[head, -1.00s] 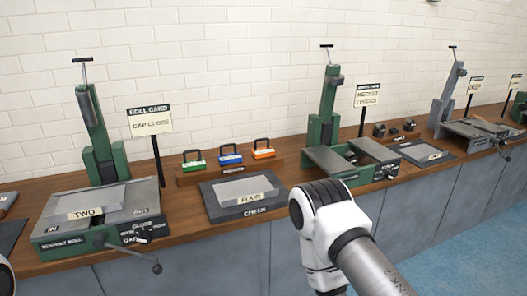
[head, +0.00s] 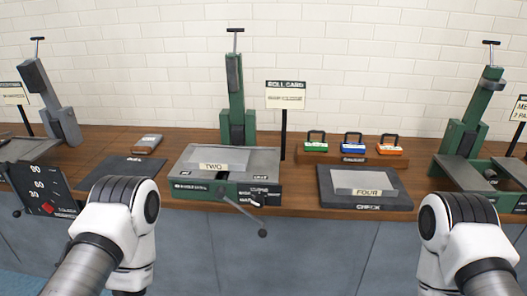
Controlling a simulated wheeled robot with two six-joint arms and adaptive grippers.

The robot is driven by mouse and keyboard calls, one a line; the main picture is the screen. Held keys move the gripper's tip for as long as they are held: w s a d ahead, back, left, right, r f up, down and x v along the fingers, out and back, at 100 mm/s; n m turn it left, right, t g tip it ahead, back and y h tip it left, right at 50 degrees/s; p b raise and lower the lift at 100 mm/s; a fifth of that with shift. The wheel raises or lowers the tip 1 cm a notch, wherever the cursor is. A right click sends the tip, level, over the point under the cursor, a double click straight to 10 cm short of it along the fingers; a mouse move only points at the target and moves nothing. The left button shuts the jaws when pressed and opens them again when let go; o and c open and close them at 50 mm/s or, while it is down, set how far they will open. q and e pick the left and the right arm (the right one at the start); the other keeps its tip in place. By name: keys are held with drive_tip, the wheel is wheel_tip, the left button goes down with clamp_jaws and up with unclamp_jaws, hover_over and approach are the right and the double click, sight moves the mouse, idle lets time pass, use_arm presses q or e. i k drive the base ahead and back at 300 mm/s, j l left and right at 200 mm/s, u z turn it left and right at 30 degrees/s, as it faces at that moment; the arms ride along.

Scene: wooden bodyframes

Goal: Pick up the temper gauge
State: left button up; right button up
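No thing in view carries a readable temper gauge label. A small grey and brown hand-sized device (head: 147,143) lies on the bench at left, behind a dark mat (head: 118,167). Three handled blocks, green (head: 316,147), blue (head: 352,148) and orange (head: 387,149), stand on a wooden rack right of centre; its small label is too blurred to read. I cannot tell which of these, if any, is the temper gauge. My two arms rise at the lower left and lower right, in front of the bench. Neither gripper shows.
A green roll machine (head: 235,125) with a plate marked TWO (head: 213,160) stands at centre, its crank sticking out in front. A plate marked FOUR (head: 365,181) lies on a dark check pad (head: 330,200). Another green machine (head: 470,130) stands at right. A dark panel (head: 40,190) is at left.

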sight(381, 148)
drive_tip(key=i+l+u, duration=0.2)
drive_tip(key=l, duration=0.35)
drive_tip(key=i+l+u, duration=0.2)
drive_tip(key=l, duration=0.3)
drive_tip(key=i+l+u, duration=0.2)
drive_tip(key=l, duration=0.4)
drive_tip(key=l+u, duration=0.2)
drive_tip(key=l, duration=0.35)
